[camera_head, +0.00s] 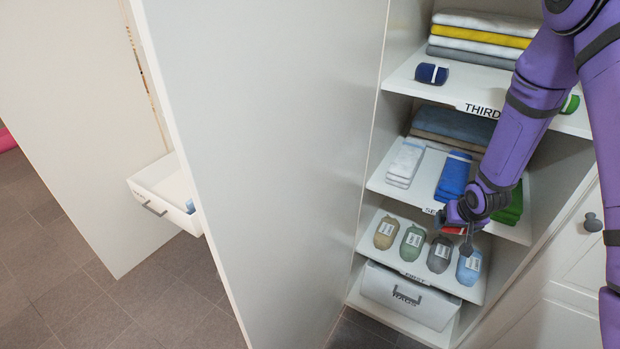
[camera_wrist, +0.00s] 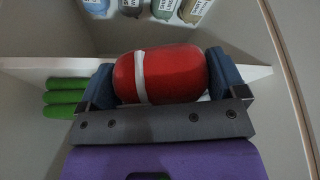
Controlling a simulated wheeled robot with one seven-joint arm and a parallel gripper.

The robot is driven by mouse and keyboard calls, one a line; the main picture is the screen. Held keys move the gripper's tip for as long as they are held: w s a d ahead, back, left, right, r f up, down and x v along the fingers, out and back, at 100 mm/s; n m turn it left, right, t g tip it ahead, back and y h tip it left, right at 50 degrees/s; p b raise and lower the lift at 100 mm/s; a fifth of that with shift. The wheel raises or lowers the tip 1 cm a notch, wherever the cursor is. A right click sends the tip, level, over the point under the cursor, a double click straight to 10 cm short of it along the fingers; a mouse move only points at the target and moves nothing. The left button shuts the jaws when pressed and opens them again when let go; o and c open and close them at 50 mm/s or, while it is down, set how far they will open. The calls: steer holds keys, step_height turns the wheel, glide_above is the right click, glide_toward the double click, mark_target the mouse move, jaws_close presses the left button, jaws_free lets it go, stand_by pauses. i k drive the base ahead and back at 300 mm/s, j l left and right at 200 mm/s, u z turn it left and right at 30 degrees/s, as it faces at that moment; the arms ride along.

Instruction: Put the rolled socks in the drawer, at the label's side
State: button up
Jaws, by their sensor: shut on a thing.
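My gripper (camera_head: 466,214) is in front of the tower's second shelf, at the end of my purple arm. It is shut on red rolled socks (camera_wrist: 185,74) with a white band, held between two dark blue fingers in the wrist view. In the head view only a small part of the red socks (camera_head: 450,230) shows beside the gripper. A white drawer (camera_head: 180,216) with a grey handle stands pulled out of the cabinet at the left. Something light blue lies partly visible inside it. Small dark marks on its front are too small to read.
A large white panel (camera_head: 270,150) stands between the drawer and the shelf tower. Folded cloths and a dark blue roll (camera_head: 431,73) lie on higher shelves.

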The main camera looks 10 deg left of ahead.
mark_target(181, 176)
steer(key=k+u, duration=0.5)
steer(key=k+j+u, duration=0.15)
steer(key=k+u, duration=0.3)
steer(key=k+j+u, duration=0.2)
steer(key=j, duration=0.3)
steer(key=i+j+z, duration=0.2)
steer(key=i+j, duration=0.3)
steer(key=i+j+z, duration=0.2)
steer(key=i+j, duration=0.25)
steer(key=j, duration=0.25)
steer(key=i+j+z, duration=0.15)
steer(key=i+j, duration=0.3)
steer(key=i+j+z, duration=0.15)
steer(key=i+j, duration=0.2)
steer(key=j, duration=0.2)
steer(key=i+j, duration=0.2)
steer(key=i, duration=0.35)
steer(key=i+j, duration=0.2)
steer(key=i, duration=0.3)
steer(key=i+j, duration=0.15)
steer(key=i, duration=0.4)
steer(key=i+l, duration=0.15)
steer(key=i+j, duration=0.45)
steer(key=i, duration=0.1)
